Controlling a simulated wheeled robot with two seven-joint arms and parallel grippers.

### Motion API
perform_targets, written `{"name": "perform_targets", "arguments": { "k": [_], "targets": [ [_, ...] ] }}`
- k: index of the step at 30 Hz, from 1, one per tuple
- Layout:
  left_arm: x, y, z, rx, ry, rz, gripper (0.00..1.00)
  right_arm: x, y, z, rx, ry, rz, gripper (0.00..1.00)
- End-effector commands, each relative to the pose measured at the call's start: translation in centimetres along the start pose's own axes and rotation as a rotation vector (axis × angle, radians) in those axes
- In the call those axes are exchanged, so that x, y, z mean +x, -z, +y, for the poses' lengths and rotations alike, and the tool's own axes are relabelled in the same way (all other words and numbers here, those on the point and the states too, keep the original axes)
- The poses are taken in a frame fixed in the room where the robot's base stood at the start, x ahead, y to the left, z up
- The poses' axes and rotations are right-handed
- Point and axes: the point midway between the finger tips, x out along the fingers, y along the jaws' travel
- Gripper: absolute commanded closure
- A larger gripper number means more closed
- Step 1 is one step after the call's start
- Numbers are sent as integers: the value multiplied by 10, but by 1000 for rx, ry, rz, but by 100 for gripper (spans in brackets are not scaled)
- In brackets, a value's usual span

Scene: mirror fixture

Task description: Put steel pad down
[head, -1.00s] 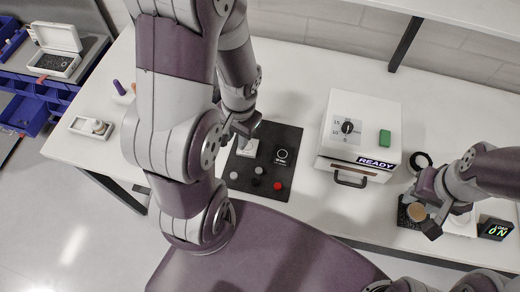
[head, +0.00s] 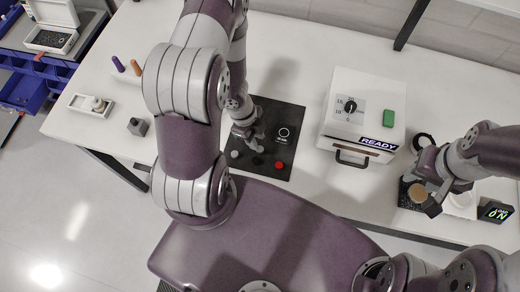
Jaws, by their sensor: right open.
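My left gripper (head: 254,139) is low over the black mat (head: 284,113), above its left part. Its fingertips are small and partly hidden, so I cannot tell whether they are apart or hold anything. Grey (head: 235,154), black (head: 257,162) and red (head: 279,165) round pieces lie along the mat's front. I cannot tell which thing is the steel pad. My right gripper (head: 423,195) is open at the right, with its fingers on either side of a tan round piece (head: 418,190) above a dark base. I cannot tell whether they touch it.
A white box with a dial and a READY label (head: 378,145) stands right of the mat. A small grey block (head: 138,127) and a white tray (head: 82,104) are at left.

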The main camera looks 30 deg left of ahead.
Motion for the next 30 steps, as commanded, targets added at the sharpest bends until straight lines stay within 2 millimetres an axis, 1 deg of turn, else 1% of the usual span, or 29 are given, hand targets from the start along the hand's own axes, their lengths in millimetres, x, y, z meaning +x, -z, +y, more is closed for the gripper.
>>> {"name": "perform_targets", "arguments": {
  "k": [1,4,6,8,14,15,17,26,30],
  "targets": [
    [10,-1,2,-1,-3,1,68,1,0,0,0,0,0,57],
    [29,-3,2,0,-3,0,68,1,0,0,0,0,0,57],
    [37,-3,2,0,-2,-1,68,1,0,0,0,0,0,57],
    [41,-3,2,0,-2,-1,68,1,0,0,0,0,0,57],
    [42,-3,2,0,-1,-1,68,1,0,0,0,0,0,57],
    [42,-3,2,0,-1,-1,82,1,0,0,0,0,0,57],
    [41,-3,2,-1,-1,-1,100,1,0,0,0,0,0,57],
    [41,-3,1,-1,-1,-1,100,1,0,0,0,0,0,57],
    [32,0,1,-1,0,-1,100,1,0,0,0,0,0,57]
  ]
}}
